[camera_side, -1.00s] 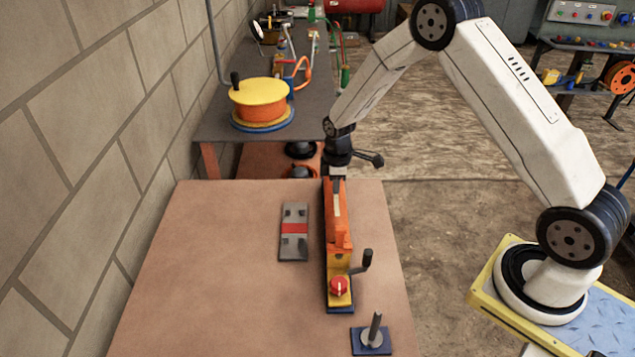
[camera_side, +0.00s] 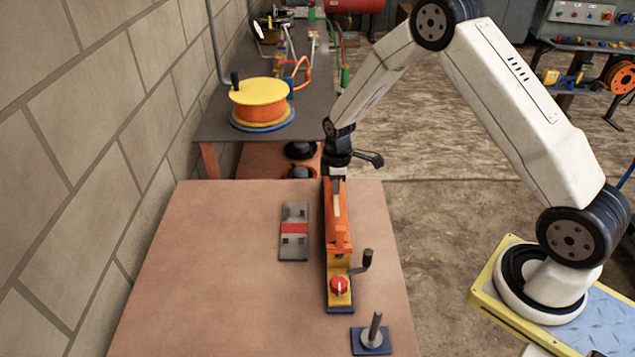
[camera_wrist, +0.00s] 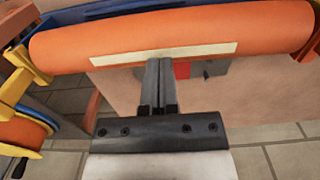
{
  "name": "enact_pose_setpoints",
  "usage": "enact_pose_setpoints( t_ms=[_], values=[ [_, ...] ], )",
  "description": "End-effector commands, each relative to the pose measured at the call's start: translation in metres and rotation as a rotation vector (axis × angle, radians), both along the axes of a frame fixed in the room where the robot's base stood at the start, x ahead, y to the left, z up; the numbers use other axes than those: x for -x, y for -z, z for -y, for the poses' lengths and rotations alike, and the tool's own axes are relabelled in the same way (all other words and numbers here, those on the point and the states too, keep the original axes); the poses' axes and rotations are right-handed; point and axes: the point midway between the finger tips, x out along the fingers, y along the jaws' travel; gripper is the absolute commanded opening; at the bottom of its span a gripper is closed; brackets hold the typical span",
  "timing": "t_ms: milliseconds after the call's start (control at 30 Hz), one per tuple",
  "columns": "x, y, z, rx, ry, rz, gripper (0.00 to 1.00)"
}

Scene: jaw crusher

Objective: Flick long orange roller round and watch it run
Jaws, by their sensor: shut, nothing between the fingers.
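The long orange roller (camera_wrist: 190,35) lies across the top of the wrist view, held at its ends by yellow brackets, with a cream stripe (camera_wrist: 165,55) along its near side. In the side view the roller (camera_side: 344,235) runs lengthwise along a narrow blue-and-yellow stand, its stripe showing. My gripper (camera_wrist: 159,62) is shut and empty, its fingertips at the roller's near edge just by the stripe. I cannot tell whether they touch it. In the side view the gripper (camera_side: 337,183) is at the roller's far end, partly hidden.
A red knob (camera_side: 339,286) and a dark crank (camera_side: 366,260) sit at the stand's near end. A grey plate with a red band (camera_side: 294,229) lies left of it. A grey post (camera_side: 374,330) stands at front right. The table's left part (camera_side: 210,270) is clear.

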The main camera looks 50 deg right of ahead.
Motion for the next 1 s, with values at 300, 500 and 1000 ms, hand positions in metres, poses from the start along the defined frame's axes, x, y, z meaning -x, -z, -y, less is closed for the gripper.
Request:
enact_pose_setpoints(
  t_ms=[300,500,1000],
  values=[
    [0.0,0.006,0.0,0.0,0.0,0.0,0.0],
    [0.0,0.011,0.0,0.0,0.0,0.0,0.0],
    [0.0,0.0,0.0,0.0,0.0,0.0,0.0]
  ],
)
